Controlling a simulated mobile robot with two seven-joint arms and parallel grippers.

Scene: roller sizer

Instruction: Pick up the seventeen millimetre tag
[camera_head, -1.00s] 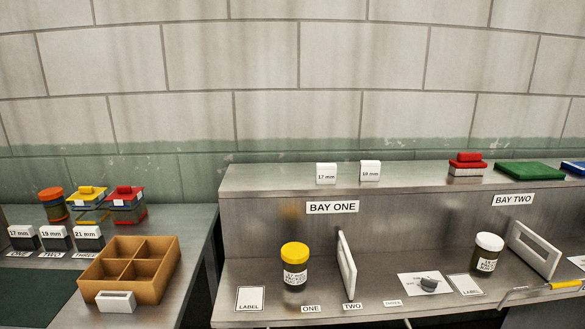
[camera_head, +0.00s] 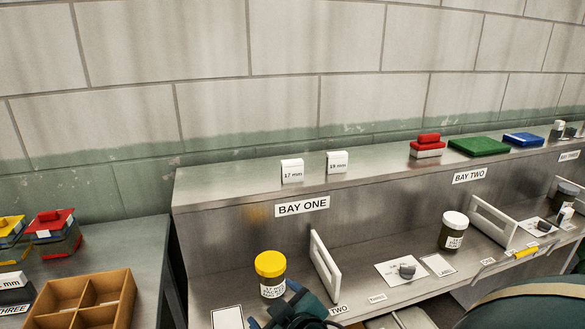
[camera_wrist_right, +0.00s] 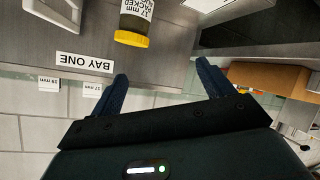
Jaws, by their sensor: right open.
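The white 17 mm tag (camera_head: 292,171) stands upright on the upper steel ledge above the BAY ONE sign, left of a white 19 mm tag (camera_head: 337,162). In the right wrist view the 17 mm tag (camera_wrist_right: 92,90) shows upside down, near the left fingertip and partly cut off by it. My right gripper (camera_wrist_right: 162,74) is open, with nothing between its fingers. In the head view my right gripper (camera_head: 292,304) is at the bottom edge, in front of the lower shelf, below and apart from the tag. My left gripper is out of view.
A yellow-lidded jar (camera_head: 271,274) stands on the lower shelf close to my right gripper. A white upright divider (camera_head: 325,267) is right of it. A wooden divided box (camera_head: 84,298) sits on the left table. The ledge left of the tag is clear.

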